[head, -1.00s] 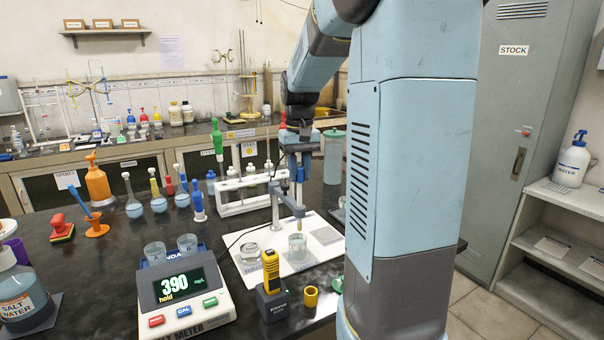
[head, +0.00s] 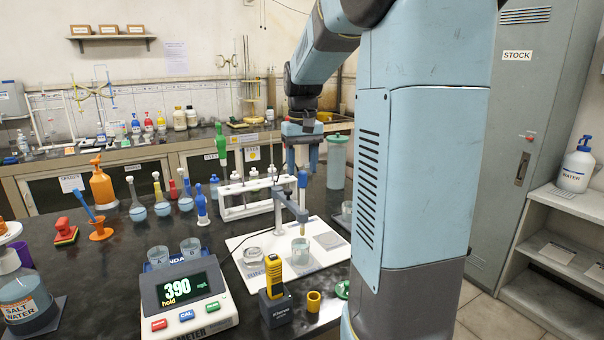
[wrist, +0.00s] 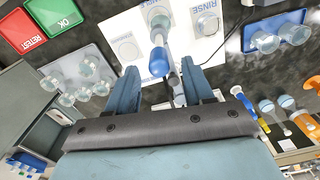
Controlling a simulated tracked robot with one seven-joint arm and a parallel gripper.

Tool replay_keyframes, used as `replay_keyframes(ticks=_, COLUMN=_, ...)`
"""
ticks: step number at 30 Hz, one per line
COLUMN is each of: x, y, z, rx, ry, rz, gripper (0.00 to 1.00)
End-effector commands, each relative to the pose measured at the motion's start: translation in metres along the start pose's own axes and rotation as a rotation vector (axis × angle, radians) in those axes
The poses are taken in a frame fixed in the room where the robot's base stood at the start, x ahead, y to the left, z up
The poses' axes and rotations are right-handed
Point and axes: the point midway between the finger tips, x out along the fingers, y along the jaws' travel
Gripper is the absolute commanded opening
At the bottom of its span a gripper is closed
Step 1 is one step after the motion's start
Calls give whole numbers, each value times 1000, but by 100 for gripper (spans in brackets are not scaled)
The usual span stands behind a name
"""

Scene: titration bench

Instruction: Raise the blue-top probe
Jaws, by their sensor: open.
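The blue-top probe (head: 302,180) stands upright in the arm of a grey stand (head: 279,205). Its lower end reaches down at a clear beaker (head: 300,252) on a white board. My gripper (head: 302,166) is open just above the probe, its fingers pointing down and apart. In the wrist view the blue top (wrist: 158,62) shows between the two spread fingers, clear of both. How deep the probe's tip sits in the beaker is too small to tell.
A meter reading 390 (head: 185,292) and a yellow handheld device (head: 274,275) stand in front. A white rack (head: 246,198) is behind to the left, and a lidded container (head: 337,160) behind to the right. A second glass dish (head: 253,256) sits beside the beaker.

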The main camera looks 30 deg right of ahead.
Motion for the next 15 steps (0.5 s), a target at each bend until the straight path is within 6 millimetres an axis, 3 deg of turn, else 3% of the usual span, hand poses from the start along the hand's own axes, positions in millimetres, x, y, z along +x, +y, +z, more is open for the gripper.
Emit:
replay_keyframes(ticks=9, x=-64, y=0, z=-1, rx=0, ry=4, rz=1, gripper=52)
replay_keyframes(ticks=15, x=-94, y=0, z=-1, rx=1, ry=3, rz=0, gripper=52)
